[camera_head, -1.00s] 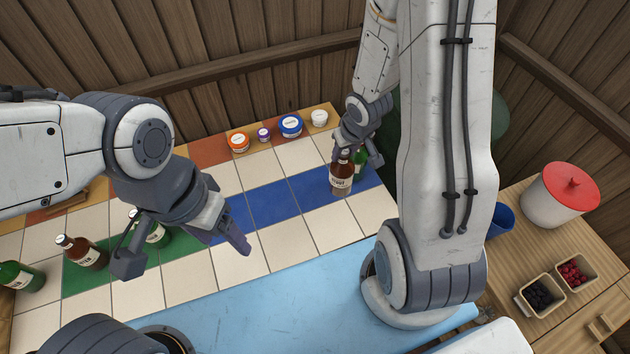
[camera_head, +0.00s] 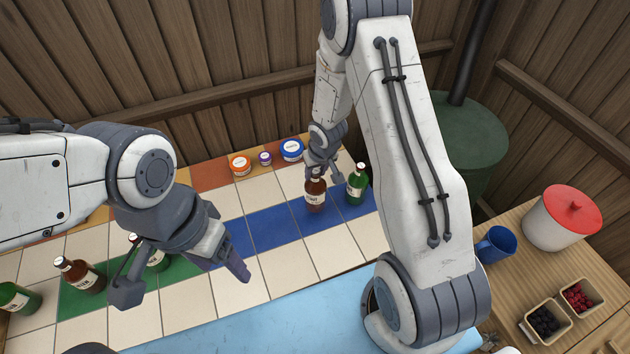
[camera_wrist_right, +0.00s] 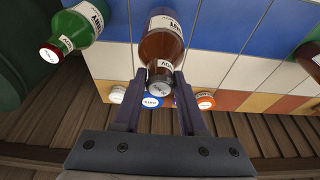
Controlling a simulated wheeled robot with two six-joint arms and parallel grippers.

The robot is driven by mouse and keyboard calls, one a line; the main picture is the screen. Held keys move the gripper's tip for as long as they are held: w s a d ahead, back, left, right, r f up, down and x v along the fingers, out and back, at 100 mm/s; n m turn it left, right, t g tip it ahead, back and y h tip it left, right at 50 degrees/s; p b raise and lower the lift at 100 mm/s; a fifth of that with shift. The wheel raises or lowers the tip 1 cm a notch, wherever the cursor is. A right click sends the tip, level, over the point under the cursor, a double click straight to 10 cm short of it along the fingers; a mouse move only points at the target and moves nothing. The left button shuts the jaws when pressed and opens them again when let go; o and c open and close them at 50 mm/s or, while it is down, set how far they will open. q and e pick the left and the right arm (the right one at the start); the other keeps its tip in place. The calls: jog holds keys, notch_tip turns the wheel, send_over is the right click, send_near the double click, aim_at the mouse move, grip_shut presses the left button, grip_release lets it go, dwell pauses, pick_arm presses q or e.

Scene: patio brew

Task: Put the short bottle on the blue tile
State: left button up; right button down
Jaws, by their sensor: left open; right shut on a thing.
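My right gripper (camera_head: 319,176) is shut on the neck of a brown bottle (camera_head: 315,197) with a white label. The brown bottle is upright over the blue tile strip (camera_head: 272,229); I cannot tell whether its base touches. In the right wrist view the same brown bottle (camera_wrist_right: 161,45) sits between the fingers. A green bottle (camera_head: 356,187) stands just right of it, at the right end of the blue strip. My left gripper (camera_head: 183,277) is open and empty over the left part of the tiles. Which bottle counts as the short one is not clear.
A further green bottle (camera_head: 17,299) is far left. Jars (camera_head: 240,165) line the back edge. The blue strip's left part is clear.

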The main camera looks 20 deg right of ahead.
aim_at(315, 182)
jog(key=shift+w+f+b, duration=0.1)
jog(key=shift+f+b, duration=1.35)
jog(key=shift+f, duration=0.5)
jog(key=shift+f, duration=0.2)
jog(key=shift+c, duration=2.3)
grip_release()
